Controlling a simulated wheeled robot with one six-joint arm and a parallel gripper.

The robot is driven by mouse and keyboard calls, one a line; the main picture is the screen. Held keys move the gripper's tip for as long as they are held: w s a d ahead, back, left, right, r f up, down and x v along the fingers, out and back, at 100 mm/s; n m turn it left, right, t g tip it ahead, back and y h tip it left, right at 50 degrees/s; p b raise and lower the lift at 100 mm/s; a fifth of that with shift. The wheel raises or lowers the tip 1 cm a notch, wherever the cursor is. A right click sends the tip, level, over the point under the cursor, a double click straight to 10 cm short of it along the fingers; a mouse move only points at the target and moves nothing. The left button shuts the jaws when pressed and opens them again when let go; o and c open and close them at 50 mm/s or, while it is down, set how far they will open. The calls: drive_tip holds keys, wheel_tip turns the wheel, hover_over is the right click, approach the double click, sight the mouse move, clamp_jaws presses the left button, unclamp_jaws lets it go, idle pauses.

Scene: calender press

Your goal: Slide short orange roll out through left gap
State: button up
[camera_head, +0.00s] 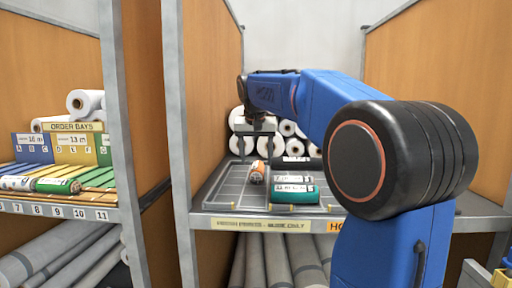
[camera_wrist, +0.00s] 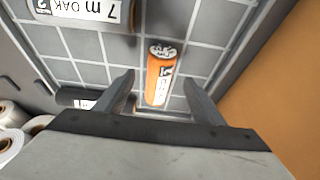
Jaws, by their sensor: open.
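The short orange roll (camera_head: 257,172) has a white label and lies on the gridded tray (camera_head: 228,190), pointing roughly front to back. In the wrist view the orange roll (camera_wrist: 160,80) sits between the two fingers, with a visible space on each side. My gripper (camera_head: 257,150) is open and empty, pointing down above the roll in the head view. The fingertips of my gripper (camera_wrist: 160,84) show no clear contact with the roll. I cannot make out the left gap clearly.
A white labelled roll (camera_head: 292,180) and a teal roll (camera_head: 294,195) lie right of the orange roll. A dark roll (camera_head: 296,161) lies farther back. White rolls (camera_head: 288,128) are stacked behind. An orange-brown side panel (camera_head: 212,100) stands at left. The tray's left part is clear.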

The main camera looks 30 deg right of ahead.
sight(257, 168)
drive_tip(key=shift+x, duration=2.85)
drive_tip(key=shift+c, duration=0.4)
drive_tip(key=c, duration=1.1)
drive_tip(key=shift+s+a, duration=0.95)
drive_tip(key=shift+s, duration=0.45)
drive_tip(key=shift+s+a, duration=0.95)
drive_tip(key=shift+s, duration=0.45)
drive_tip(key=shift+s+a, duration=0.95)
drive_tip(key=shift+s, duration=0.4)
drive_tip(key=shift+s, duration=0.1)
drive_tip(key=shift+s+a, duration=0.95)
drive_tip(key=shift+s, duration=0.4)
drive_tip(key=shift+s+a, duration=0.9)
drive_tip(key=shift+s, duration=0.45)
drive_tip(key=shift+s+a, duration=0.95)
drive_tip(key=shift+s, duration=0.4)
drive_tip(key=shift+s+a, duration=0.55)
drive_tip(key=shift+s, duration=0.25)
drive_tip(key=o, duration=1.1)
